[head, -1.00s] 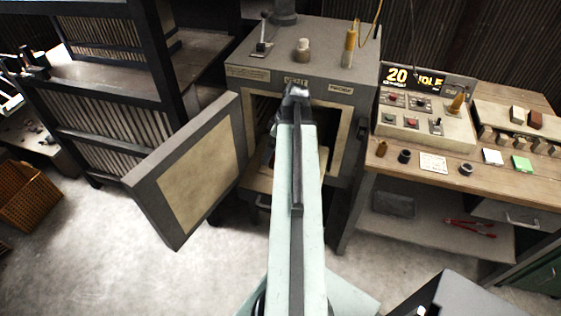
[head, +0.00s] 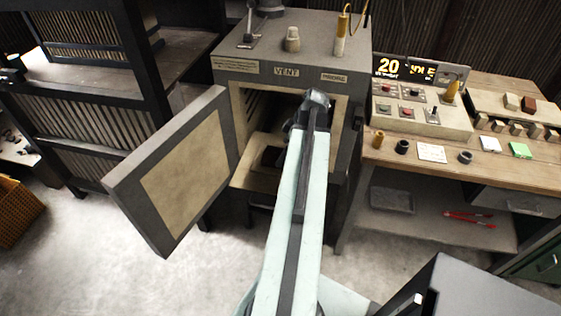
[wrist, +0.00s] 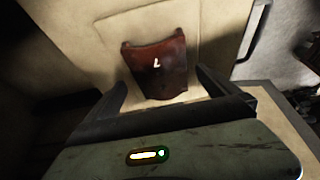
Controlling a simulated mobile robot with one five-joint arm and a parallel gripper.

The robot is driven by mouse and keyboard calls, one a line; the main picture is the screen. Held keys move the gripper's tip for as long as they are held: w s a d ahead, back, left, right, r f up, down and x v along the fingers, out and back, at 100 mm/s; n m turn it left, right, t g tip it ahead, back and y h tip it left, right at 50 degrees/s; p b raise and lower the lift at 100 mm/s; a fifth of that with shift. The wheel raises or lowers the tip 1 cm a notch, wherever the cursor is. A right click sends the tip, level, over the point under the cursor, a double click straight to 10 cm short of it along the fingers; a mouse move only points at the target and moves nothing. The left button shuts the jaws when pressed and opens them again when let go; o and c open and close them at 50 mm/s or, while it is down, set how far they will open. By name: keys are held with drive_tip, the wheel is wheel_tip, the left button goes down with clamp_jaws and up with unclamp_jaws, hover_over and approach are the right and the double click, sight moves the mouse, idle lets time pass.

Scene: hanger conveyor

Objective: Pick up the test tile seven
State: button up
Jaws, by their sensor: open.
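The test tile (wrist: 158,68) is a dark reddish-brown, slightly curved piece with a small white mark, seen in the wrist view. It lies on a pale, cream-coloured surface. My gripper (wrist: 161,80) is open, its two dark fingers spread on either side of the tile's near part; I cannot tell how far above it they are. In the head view my arm reaches to the open kiln (head: 335,90), and its end hides part of the opening. A dark patch on the pale kiln floor there may be the tile.
The kiln door (head: 185,175) stands open on the left of the opening. A workbench (head: 400,160) with a control box (head: 420,112) and small blocks stands on the right. A dark slatted rack (head: 100,125) is at the left. Bare floor lies in front.

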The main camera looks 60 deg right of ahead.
drive_tip(key=b+x, duration=0.1)
drive_tip(key=x, duration=0.2)
drive_tip(key=shift+f+b, duration=0.15)
drive_tip(key=shift+b, duration=0.25)
drive_tip(key=shift+r, duration=0.25)
drive_tip(key=c, duration=1.6)
drive_tip(key=shift+o, duration=0.2)
drive_tip(key=shift+r+p, duration=0.1)
drive_tip(key=shift+p, duration=0.25)
drive_tip(key=shift+r+p, duration=0.3)
wheel_tip(320, 180, up, 3)
drive_tip(key=p, duration=0.3)
drive_tip(key=s+r+p, duration=0.1)
drive_tip(key=s, duration=1.5)
drive_tip(key=shift+a, duration=0.3)
